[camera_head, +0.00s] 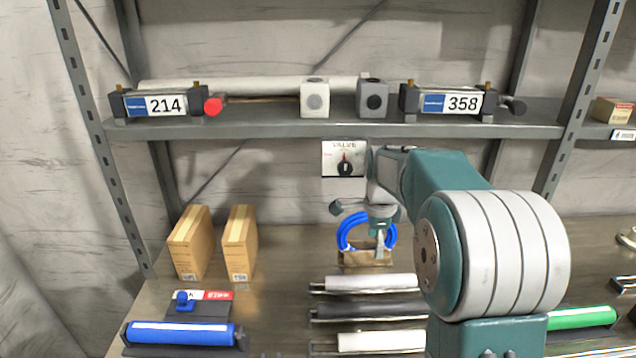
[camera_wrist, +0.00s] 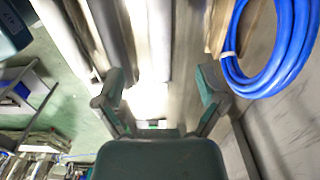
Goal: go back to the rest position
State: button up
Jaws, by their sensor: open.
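My gripper (camera_head: 381,240) hangs over the shelf board in front of the coiled blue hose, at the end of my teal and grey arm. In the wrist view my gripper (camera_wrist: 158,92) shows its two fingers spread wide apart, with nothing between them. The blue hose coil (camera_head: 349,232) is partly hidden behind my gripper; it also shows at the upper right of the wrist view (camera_wrist: 231,70). My arm covers part of the right side of the lower shelf in the head view.
Two cylinders labelled 214 (camera_head: 166,104) and 358 (camera_head: 449,102) lie on the upper shelf (camera_head: 250,128). A valve sign (camera_head: 344,159) hangs below it. Two cardboard boxes (camera_head: 190,243) stand left. Several rollers (camera_head: 370,283) lie in front. A blue roller (camera_head: 180,333) lies front left.

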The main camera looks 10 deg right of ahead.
jog(key=s+a+r+n+t, duration=0.1)
jog(key=s+a+r+n, duration=0.25)
jog(key=s+n, duration=0.2)
jog(key=s+a+r+n+t, duration=0.2)
jog(key=s+a+r+n, duration=0.15)
jog(key=s, duration=0.35)
jog(key=s+a+f+n+t, duration=0.1)
jog(key=s+a+n+t, duration=0.1)
jog(key=s+n, duration=0.9)
jog(key=shift+s+a+t, duration=0.3)
jog(key=shift+s+a, duration=0.4)
jog(key=shift+s, duration=0.7)
